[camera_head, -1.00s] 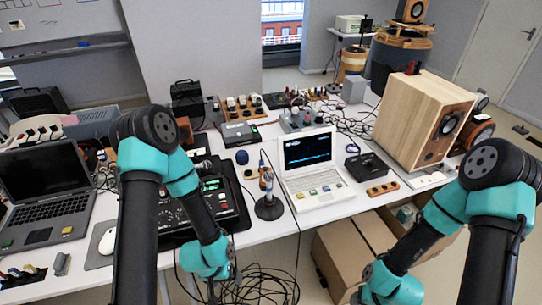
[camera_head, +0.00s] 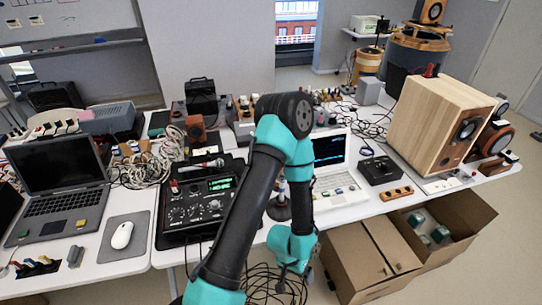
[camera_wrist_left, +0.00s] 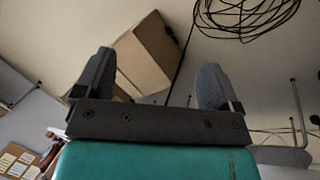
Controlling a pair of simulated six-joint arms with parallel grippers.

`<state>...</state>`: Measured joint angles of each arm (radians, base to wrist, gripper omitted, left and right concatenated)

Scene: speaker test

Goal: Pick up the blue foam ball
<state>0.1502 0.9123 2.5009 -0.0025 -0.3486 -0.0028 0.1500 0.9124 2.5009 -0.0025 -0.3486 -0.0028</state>
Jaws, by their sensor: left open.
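I cannot see the blue foam ball in either current view. In the head view, my left arm stands across the part of the table where a small dark blue ball showed earlier. My left gripper (camera_head: 293,283) hangs low in front of the table's front edge, below the tabletop. In the left wrist view its two dark fingers (camera_wrist_left: 156,60) stand wide apart with nothing between them. My right gripper is not in view.
A black control box (camera_head: 196,207), a white laptop (camera_head: 340,190) and a wooden speaker (camera_head: 422,115) stand on the white table. Black cables (camera_head: 262,282) lie coiled on the floor near my left gripper.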

